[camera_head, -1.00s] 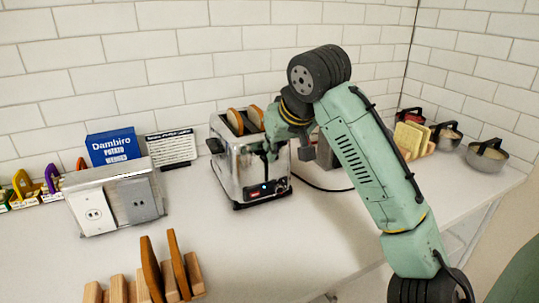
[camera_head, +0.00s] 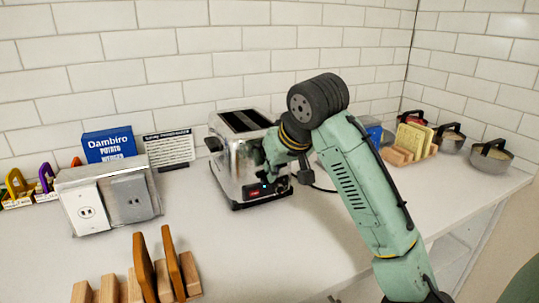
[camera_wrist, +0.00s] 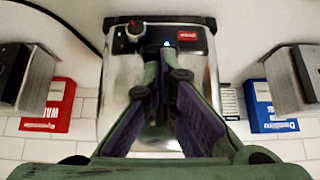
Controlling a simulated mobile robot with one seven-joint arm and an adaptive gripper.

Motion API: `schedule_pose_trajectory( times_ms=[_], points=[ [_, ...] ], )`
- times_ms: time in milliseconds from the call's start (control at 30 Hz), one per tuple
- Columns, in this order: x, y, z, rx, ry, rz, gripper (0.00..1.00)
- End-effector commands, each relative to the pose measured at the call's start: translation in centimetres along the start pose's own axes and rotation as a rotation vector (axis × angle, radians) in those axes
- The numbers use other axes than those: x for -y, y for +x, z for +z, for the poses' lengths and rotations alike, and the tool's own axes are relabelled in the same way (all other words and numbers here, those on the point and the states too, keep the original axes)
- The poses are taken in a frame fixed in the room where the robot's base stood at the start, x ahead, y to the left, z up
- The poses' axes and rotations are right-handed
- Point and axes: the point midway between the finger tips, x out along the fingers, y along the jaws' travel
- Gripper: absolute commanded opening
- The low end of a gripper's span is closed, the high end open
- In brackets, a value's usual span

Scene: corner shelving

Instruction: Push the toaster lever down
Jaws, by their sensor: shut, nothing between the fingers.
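The chrome toaster (camera_head: 228,168) stands on the white counter with its two dark top slots (camera_head: 243,121) showing. No bread sticks out of them. My gripper (camera_head: 267,176) is at the toaster's front face, low down near the control panel, with its arm coming in from the right. In the wrist view the toaster (camera_wrist: 116,75) is upside down, and my gripper (camera_wrist: 166,68) has its fingers together and empty in front of the face. A knob (camera_wrist: 134,30), a small light and a red label (camera_wrist: 187,34) show beside the tips. The lever is hidden behind the fingers; contact cannot be told.
A double wall outlet box (camera_head: 112,205) and a blue Dambiro box (camera_head: 109,146) stand to the left. A wooden rack (camera_head: 135,285) is at the front. Metal pots (camera_head: 490,158) and another rack with slices stand at the right. The counter in front of the toaster is clear.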

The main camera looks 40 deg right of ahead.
Motion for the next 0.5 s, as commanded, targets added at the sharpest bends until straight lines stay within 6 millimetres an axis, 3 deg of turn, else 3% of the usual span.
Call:
schedule_pose_trajectory(
  times_ms=[233, 500],
  points=[
    [0.0, -2.3, 1.4, -0.001, 0.001, -0.001, 0.00],
    [0.0, -2.6, 1.8, 0.000, 0.001, 0.000, 0.00]
  ],
)
